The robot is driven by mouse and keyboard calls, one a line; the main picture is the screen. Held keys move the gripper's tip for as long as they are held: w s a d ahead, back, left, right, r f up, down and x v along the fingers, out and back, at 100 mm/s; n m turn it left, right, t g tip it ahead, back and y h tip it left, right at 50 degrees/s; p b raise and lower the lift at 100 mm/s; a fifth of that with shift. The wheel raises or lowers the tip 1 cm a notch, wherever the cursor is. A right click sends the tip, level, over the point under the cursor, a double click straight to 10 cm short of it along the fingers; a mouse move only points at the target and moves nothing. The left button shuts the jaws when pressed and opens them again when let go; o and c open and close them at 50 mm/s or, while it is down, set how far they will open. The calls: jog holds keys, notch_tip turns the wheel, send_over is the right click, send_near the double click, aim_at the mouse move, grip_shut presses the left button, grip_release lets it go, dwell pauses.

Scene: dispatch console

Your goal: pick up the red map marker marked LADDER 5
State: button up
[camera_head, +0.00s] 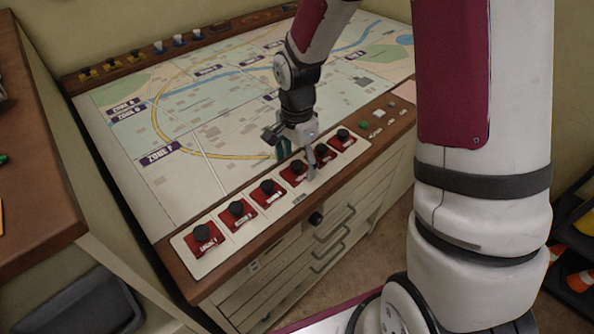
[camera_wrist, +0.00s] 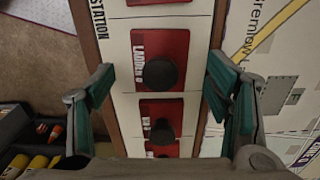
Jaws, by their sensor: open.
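Several red map markers with black knobs stand in a row on a white strip along the console's front edge. In the wrist view, a red marker (camera_wrist: 179,48) has a label starting LADDER; its number is too blurred to read surely. My gripper (camera_wrist: 163,95) is open, with one green-padded finger on each side of the strip and nothing held. In the head view, my gripper (camera_head: 297,162) hangs over the row, around the fourth marker (camera_head: 290,178) from the left and partly hiding it. Labels there are too small to read surely. I cannot tell the fingers' exact height above the strip.
Neighbouring red markers (camera_head: 267,199) sit close on both sides along the strip (camera_head: 226,241). The large map (camera_head: 125,160) lies behind. Buttons (camera_head: 364,125) are to the right, and small pieces (camera_head: 159,47) line the back rail. Drawers (camera_head: 330,247) are below.

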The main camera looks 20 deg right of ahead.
jog(key=shift+f, duration=0.95)
jog(key=c, duration=1.3)
jog(key=shift+o, duration=0.2)
jog(key=shift+r, duration=0.15)
jog(key=shift+r, duration=0.45)
jog(key=r, duration=0.1)
jog(key=s+r, duration=0.1)
jog(key=shift+r, duration=0.35)
jog(key=s+r+p, duration=0.1)
jog(key=s+p, duration=0.4)
jog(key=s, duration=0.9)
jog(key=shift+s+r, duration=0.15)
jog(key=shift+s, duration=0.25)
